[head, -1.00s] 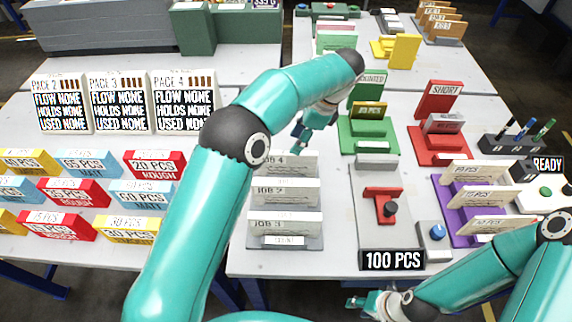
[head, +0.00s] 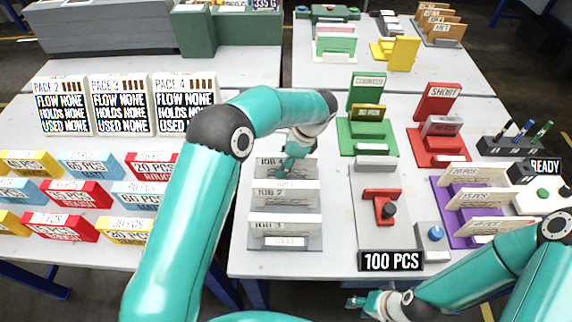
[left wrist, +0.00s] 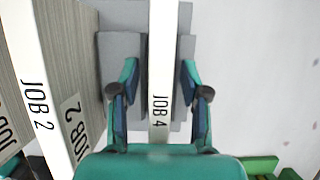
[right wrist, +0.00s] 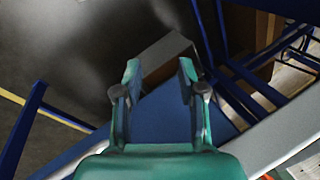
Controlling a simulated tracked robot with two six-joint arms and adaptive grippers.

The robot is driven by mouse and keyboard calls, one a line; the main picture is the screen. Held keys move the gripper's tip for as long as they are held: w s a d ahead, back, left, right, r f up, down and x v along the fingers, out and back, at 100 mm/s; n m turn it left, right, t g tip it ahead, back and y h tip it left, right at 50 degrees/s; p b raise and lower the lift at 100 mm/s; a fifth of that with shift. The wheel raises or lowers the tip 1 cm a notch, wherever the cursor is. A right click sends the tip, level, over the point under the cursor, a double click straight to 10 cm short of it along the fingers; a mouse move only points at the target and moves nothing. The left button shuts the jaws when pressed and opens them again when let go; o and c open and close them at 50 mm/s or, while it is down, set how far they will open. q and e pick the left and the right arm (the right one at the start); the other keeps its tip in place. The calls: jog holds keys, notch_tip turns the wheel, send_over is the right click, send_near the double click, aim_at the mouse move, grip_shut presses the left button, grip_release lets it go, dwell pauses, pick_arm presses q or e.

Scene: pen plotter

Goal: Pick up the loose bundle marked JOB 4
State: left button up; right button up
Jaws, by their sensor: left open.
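The bundle marked JOB 4 (left wrist: 160,60) is a white-edged upright slab in the left wrist view. In the head view it is the rearmost bundle (head: 265,168) in a grey rack, partly hidden by my left gripper. My left gripper (left wrist: 159,80) is open, with one finger on each side of the JOB 4 bundle and a gap visible on both sides. In the head view my left gripper (head: 285,172) is at the bundle's top. My right gripper (right wrist: 158,75) is open and empty, low at the table's front edge.
The JOB 2 bundle (head: 285,193) stands just in front, close beside my left gripper, and the JOB 3 bundle (head: 285,225) in front of that. A green stand (head: 366,135) and a red lever block (head: 380,205) lie to the right. Colored blocks fill the left table.

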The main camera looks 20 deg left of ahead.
pick_arm(q)
jog(key=shift+c, duration=0.3)
grip_shut()
jog(key=shift+r, duration=0.15)
